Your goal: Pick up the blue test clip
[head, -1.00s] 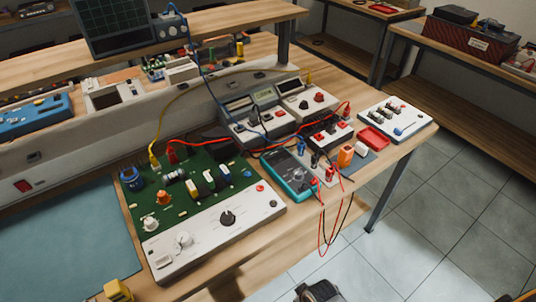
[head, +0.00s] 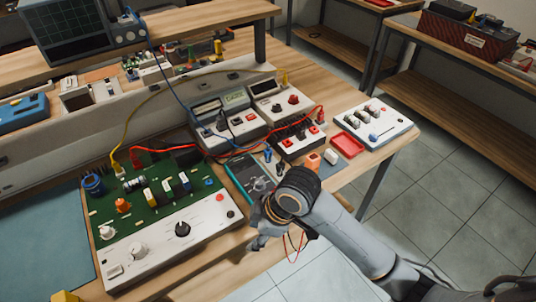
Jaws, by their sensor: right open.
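A small blue clip (head: 267,155) stands upright beside the teal multimeter (head: 246,176) on the workbench, with a dark clip close to its right. I cannot tell for certain that it is the blue test clip. My right gripper (head: 262,236) reaches in from the lower right, over the bench's front edge, in front of the multimeter and nearer than the blue clip. It is open and I see nothing between its fingers. My right wrist covers part of the multimeter and the red and black leads. My left gripper is not in view.
A green circuit board with a white knob panel (head: 175,237) lies left of my gripper. A red tray (head: 347,145), an orange block (head: 313,161) and a white switch box (head: 375,122) lie to the right. Loose leads hang over the front edge. Tiled floor is clear at right.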

